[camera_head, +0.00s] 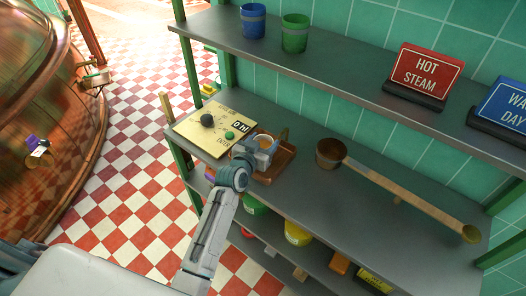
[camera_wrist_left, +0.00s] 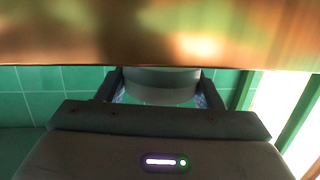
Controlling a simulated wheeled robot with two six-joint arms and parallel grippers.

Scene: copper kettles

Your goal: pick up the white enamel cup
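My left gripper (camera_head: 262,150) is over the middle shelf, at a small brown tray (camera_head: 284,168). In the left wrist view, its two dark fingers (camera_wrist_left: 160,92) stand on either side of a pale grey-white rounded thing (camera_wrist_left: 160,82), which may be the white enamel cup. I cannot tell whether they press on it. A blurred copper-coloured surface (camera_wrist_left: 160,32) covers the top of that view and hides what lies above. In the head view the gripper hides most of the cup. My right gripper is not in view.
A yellow panel (camera_head: 205,124) with knobs lies left of the gripper on the middle shelf (camera_head: 310,205). A long-handled copper ladle (camera_head: 331,153) lies to the right. Blue (camera_head: 253,21) and green (camera_head: 294,34) cups and a red sign (camera_head: 425,72) stand on the upper shelf.

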